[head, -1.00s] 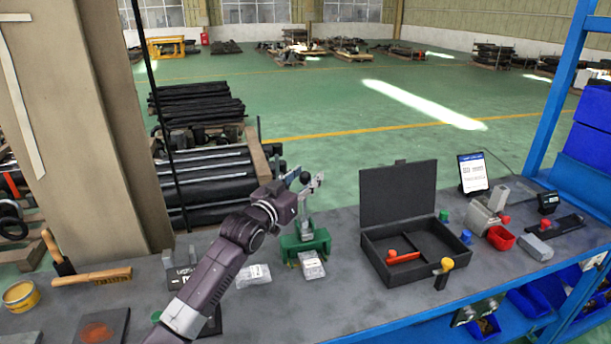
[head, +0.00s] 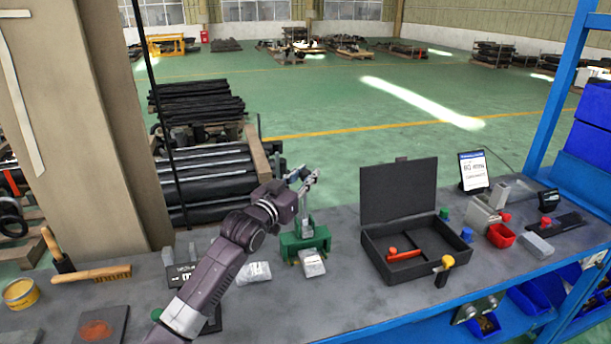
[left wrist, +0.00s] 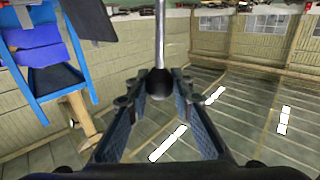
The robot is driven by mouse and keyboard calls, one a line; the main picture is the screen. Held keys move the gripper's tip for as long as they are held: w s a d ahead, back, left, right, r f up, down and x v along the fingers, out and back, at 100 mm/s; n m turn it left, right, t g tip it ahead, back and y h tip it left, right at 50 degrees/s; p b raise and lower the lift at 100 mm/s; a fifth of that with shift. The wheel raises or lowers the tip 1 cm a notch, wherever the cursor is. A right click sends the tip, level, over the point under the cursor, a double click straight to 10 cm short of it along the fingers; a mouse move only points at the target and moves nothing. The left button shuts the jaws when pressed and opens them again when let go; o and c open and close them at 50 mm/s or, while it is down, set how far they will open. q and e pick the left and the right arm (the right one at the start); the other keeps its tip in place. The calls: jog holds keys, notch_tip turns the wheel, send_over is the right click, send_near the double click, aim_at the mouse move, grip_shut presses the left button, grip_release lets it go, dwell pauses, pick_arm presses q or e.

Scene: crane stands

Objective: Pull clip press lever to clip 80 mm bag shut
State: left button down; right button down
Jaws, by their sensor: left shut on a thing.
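The green clip press (head: 306,241) stands on the grey bench, with its pale metal lever (head: 306,222) rising from it. My left gripper (head: 303,180) is at the top of the lever. In the left wrist view, the fingers of my left gripper (left wrist: 158,92) are on both sides of the lever's black ball knob (left wrist: 159,82). The gripper is shut on this knob, and the metal rod (left wrist: 160,35) runs up from it in that picture. A clear-and-grey bag (head: 312,263) sits at the front of the press. My right gripper is not in view.
Another bag (head: 254,272) lies left of the press, close to my left arm. An open black case (head: 378,258) stands to the right. A brush (head: 92,274) and a yellow tin (head: 20,294) are at the far left. The bench between press and case is clear.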

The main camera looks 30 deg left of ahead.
pick_arm(q)
jog(key=s+d+f+m+t+h+b, duration=0.2)
jog(key=s+d+f+m+t+b, duration=0.3)
jog(key=d+b, duration=0.4)
jog(key=shift+s+f+m+b, duration=0.9)
jog(key=shift+s+m+b, duration=0.4)
jog(key=shift+b, duration=1.4)
jog(key=c, duration=1.7)
grip_release()
jog(key=shift+o, duration=0.2)
jog(key=shift+s, duration=0.1)
jog(key=v, duration=1.2)
